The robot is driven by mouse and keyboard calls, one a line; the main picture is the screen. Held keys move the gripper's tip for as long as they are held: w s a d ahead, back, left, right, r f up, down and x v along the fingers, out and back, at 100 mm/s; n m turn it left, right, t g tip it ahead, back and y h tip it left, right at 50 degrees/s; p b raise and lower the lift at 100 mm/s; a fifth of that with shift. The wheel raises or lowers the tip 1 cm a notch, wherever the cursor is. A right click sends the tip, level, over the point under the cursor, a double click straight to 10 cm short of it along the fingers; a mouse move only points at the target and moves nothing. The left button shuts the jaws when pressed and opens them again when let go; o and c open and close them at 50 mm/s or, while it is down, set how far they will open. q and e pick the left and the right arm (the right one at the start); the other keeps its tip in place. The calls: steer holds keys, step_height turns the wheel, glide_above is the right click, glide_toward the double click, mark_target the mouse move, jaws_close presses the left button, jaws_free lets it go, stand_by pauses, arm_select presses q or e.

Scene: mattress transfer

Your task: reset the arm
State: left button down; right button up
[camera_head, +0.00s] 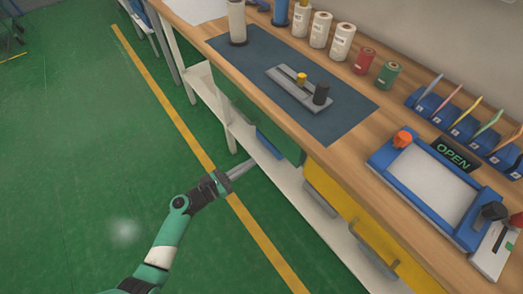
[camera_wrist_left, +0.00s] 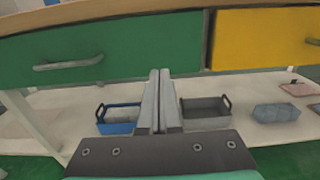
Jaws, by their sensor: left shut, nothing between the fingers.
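My left gripper (camera_head: 242,169) is shut and empty. In the head view it is held over the floor at the front of the workbench, below the level of the wooden top (camera_head: 341,165). In the left wrist view its two fingers (camera_wrist_left: 159,100) lie together, pointing at the bench front. A green drawer (camera_wrist_left: 100,50) and a yellow drawer (camera_wrist_left: 262,38) face it there. The right gripper is in neither view.
A lower shelf (camera_head: 285,180) holds a blue tray (camera_wrist_left: 120,118) and a grey tray (camera_wrist_left: 205,112). On the bench top are a dark mat (camera_head: 240,62), several rolls, and a blue-framed board (camera_head: 385,158). The green floor (camera_head: 80,150) at left is clear.

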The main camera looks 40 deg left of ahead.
arm_select(q)
steer(key=s, duration=0.2)
steer(key=shift+s+a, duration=0.25)
steer(key=shift+s, duration=0.05)
